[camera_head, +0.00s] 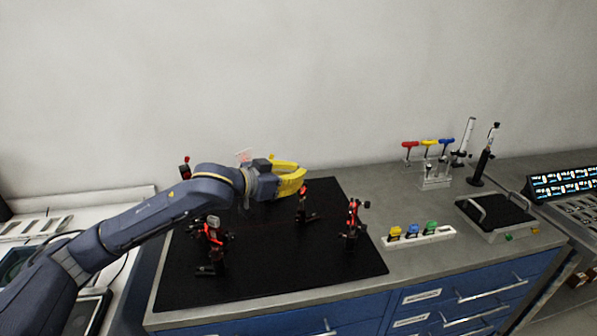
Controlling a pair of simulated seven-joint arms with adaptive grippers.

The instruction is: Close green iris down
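My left gripper (303,172) has yellow fingers and hovers over the back part of the black optics board (290,262), above and a little left of a small post mount (302,203) with red on it. Whether its fingers are apart is unclear from this angle. Nothing is visible in them. Other dark mounts with red parts stand on the board: one at front left (213,232) and one at right (352,218). No green part shows on these mounts, so I cannot tell which is the green iris. My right gripper is out of view.
A white holder (418,236) carries yellow, blue and green pieces right of the board. Behind it, a clear rack (435,180) holds red, yellow and blue-handled tools. A tray with handles (495,214) is at right. The board's front is clear.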

